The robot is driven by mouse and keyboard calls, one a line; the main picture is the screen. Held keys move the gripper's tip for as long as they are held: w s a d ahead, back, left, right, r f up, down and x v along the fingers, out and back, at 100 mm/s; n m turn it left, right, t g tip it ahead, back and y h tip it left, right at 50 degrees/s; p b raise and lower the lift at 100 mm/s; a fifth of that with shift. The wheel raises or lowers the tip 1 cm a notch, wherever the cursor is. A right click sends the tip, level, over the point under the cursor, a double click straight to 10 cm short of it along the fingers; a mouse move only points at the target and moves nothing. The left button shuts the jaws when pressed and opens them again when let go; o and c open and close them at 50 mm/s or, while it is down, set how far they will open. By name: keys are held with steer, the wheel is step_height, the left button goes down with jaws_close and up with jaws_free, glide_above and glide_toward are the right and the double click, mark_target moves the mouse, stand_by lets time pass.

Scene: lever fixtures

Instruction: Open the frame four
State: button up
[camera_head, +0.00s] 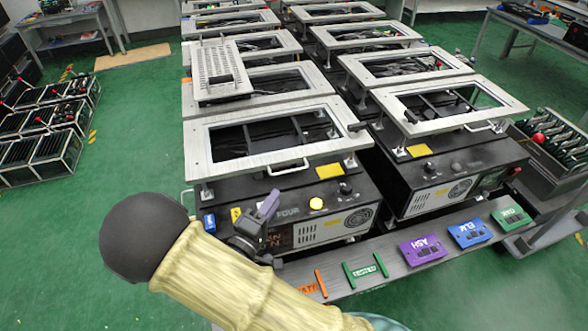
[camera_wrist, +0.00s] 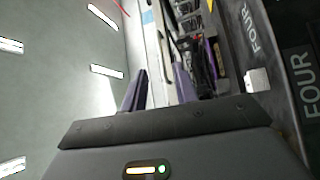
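The unit labelled FOUR (camera_head: 322,222) stands at the front left of the two rows. Its silver rectangular frame (camera_head: 225,172) lies level over the dark box, with a small bar handle (camera_head: 289,166) on its front edge. My gripper (camera_head: 268,205) is in front of the unit's left part, lower than the frame's front edge and left of the handle. In the wrist view its two purple fingers (camera_wrist: 158,88) stand apart, and nothing is clearly held. The FOUR lettering (camera_wrist: 251,29) shows at the right there. A pale strip, possibly the frame's edge, runs beyond the fingers.
A lit yellow button (camera_head: 316,203) and a black knob (camera_head: 345,187) are on the unit's front. A grey shelf (camera_head: 385,262) below carries purple, blue and green boxes. A similar framed unit (camera_head: 450,170) stands to the right.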

mark_target(294, 170)
steer(key=x, duration=1.1)
steer(key=shift+w+d+p, duration=0.15)
steer(key=shift+p, duration=0.15)
jaws_close()
